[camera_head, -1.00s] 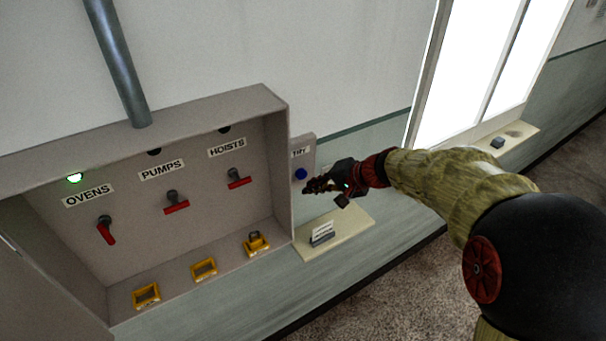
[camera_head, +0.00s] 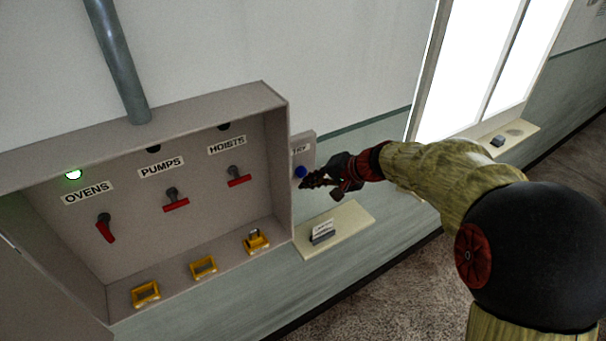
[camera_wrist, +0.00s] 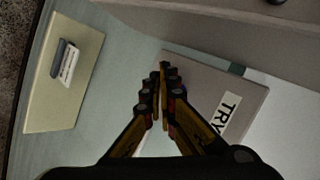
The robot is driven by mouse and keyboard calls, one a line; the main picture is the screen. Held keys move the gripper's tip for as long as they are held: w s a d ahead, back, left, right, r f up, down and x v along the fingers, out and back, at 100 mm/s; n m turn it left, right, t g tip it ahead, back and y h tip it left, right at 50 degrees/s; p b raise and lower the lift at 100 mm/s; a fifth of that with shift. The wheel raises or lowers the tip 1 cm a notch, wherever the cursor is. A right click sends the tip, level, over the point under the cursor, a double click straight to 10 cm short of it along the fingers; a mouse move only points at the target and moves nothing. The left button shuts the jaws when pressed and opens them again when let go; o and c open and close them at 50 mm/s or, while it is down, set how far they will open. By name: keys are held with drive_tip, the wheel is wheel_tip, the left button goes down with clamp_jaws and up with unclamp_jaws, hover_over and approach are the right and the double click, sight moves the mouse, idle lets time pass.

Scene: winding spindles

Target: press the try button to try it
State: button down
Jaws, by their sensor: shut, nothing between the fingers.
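The blue try button (camera_head: 301,172) sits on a grey plate (camera_head: 303,146) labelled TRY, fixed to the wall at the right side of the switch box. My gripper (camera_head: 306,183) is shut and empty, with its tips just in front of the plate, close to the button's lower right; I cannot tell whether they touch. In the wrist view the shut fingers (camera_wrist: 165,80) point at the TRY plate (camera_wrist: 215,85) and hide most of the button, of which a sliver of blue shows beside them.
The open box holds red-handled switches for OVENS, PUMPS (camera_head: 175,204) and HOISTS. A cream shelf (camera_head: 350,222) with a small card holder (camera_head: 322,233) is below my gripper.

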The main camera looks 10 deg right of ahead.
drive_tip(key=shift+w, duration=0.2)
idle(0.6)
drive_tip(key=shift+w+a+b, duration=0.1)
drive_tip(key=shift+w+b, duration=0.1)
drive_tip(key=shift+b, duration=0.1)
drive_tip(key=shift+w+a, duration=0.15)
drive_tip(key=shift+w, duration=0.3)
idle(0.8)
drive_tip(key=shift+s+b, duration=0.1)
drive_tip(key=shift+b, duration=0.2)
drive_tip(key=shift+s+d+b, duration=0.3)
drive_tip(key=shift+s+b, duration=0.15)
drive_tip(key=shift+s, duration=0.3)
drive_tip(key=shift+s+d+b, duration=0.25)
drive_tip(key=shift+s+b, duration=0.1)
drive_tip(key=shift+s, duration=0.45)
drive_tip(key=shift+s+d+b, duration=0.25)
drive_tip(key=shift+s+b, duration=0.1)
drive_tip(key=shift+s, duration=0.45)
drive_tip(key=shift+s+d+b, duration=0.25)
drive_tip(key=shift+s+b, duration=0.1)
drive_tip(key=shift+s, duration=0.45)
